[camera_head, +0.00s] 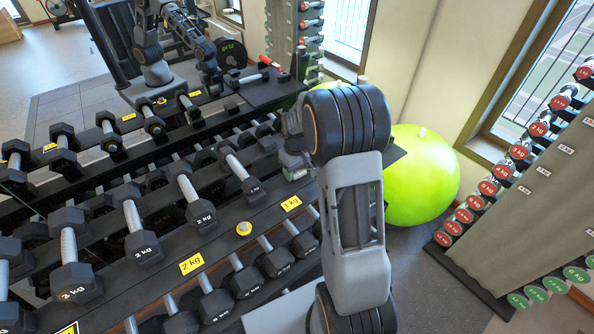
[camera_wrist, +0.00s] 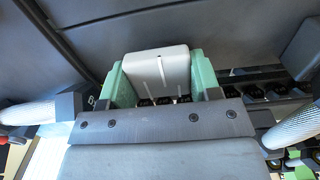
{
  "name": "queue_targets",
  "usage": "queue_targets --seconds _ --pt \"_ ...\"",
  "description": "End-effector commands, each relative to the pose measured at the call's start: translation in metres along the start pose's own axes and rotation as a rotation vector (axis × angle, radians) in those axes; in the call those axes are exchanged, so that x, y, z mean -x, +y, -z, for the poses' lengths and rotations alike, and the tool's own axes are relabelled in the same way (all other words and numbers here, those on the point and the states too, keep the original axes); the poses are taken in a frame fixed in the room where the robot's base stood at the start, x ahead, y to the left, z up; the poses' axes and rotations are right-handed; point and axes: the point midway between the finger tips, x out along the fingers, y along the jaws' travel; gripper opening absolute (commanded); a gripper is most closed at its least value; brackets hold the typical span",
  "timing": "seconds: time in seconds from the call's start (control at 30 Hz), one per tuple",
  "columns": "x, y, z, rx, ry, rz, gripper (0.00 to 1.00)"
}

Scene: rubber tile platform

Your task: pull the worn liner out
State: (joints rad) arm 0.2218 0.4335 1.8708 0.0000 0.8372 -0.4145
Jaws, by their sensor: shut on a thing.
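In the wrist view, my gripper (camera_wrist: 160,82) has its two green fingers on either side of a pale grey block with rounded corners. This block seems to be the worn liner (camera_wrist: 157,64); its wear cannot be made out. The fingers are shut on it. Its far side and what lies behind it are hidden. In the head view, my gripper (camera_head: 293,160) is at the right end of the dumbbell rack, largely hidden behind my own arm. The liner cannot be told apart there.
Several dumbbells (camera_head: 131,220) with grey handles lie on the black rack (camera_head: 161,277), close to the left of my gripper. A green exercise ball (camera_head: 425,175) rests behind my arm. Another rack of red and green dumbbells (camera_head: 517,152) stands right, with open floor (camera_head: 445,290) between.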

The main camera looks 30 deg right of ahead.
Motion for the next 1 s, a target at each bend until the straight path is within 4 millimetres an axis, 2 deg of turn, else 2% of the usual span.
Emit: queue_targets --seconds 0.03,0.3,1.0 --pt "0.0001 0.0001 0.0 0.0 0.0 0.0 0.39" --pt "0.0001 0.0001 0.0 0.0 0.0 0.0 0.14" --pt "0.0031 0.0001 0.0001 0.0 0.001 0.0 0.14"
